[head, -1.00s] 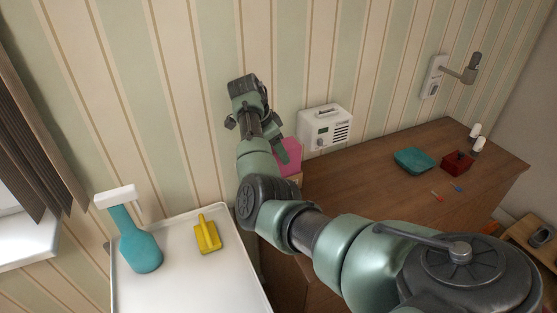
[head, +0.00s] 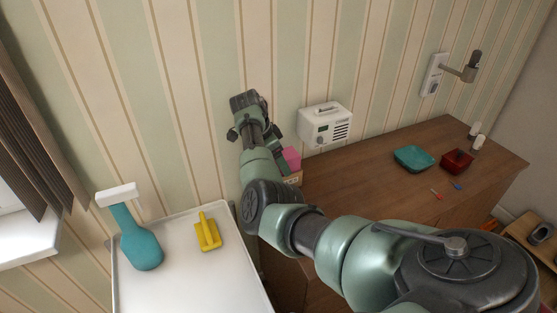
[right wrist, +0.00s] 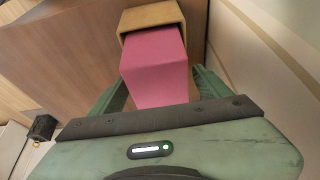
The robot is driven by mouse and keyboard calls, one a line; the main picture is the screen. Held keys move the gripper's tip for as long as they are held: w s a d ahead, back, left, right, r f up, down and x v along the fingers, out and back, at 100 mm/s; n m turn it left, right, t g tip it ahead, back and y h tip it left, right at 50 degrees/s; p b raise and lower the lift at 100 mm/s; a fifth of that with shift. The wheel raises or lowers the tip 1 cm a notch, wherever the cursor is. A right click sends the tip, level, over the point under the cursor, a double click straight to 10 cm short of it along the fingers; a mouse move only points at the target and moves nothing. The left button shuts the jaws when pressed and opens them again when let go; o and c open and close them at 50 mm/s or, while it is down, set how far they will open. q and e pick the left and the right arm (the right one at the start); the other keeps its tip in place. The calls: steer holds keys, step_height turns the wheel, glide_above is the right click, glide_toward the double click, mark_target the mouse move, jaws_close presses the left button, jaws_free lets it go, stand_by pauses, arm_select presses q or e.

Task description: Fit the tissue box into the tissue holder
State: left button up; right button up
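The tissue box is a pink block (head: 291,158) at the dresser's left end by the wall, partly hidden by my right arm in the head view. In the right wrist view the pink box (right wrist: 155,65) has its far end at the mouth of the tan tissue holder (right wrist: 150,15), seemingly just inside it. The holder shows only as a small tan piece (head: 294,179) below the box in the head view. My right gripper (right wrist: 160,84) has a finger on each side of the box and is shut on it. My left gripper is not in view.
A white radio-like box (head: 325,127) stands near the wall, right of the pink box. A white tray table (head: 190,275) stands at left with teal and yellow items.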

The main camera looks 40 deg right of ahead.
steer(key=shift+a+r, duration=0.2)
steer(key=shift+r, duration=0.3)
steer(key=b+v, duration=0.2)
steer(key=v, duration=0.9)
steer(key=shift+r, duration=0.15)
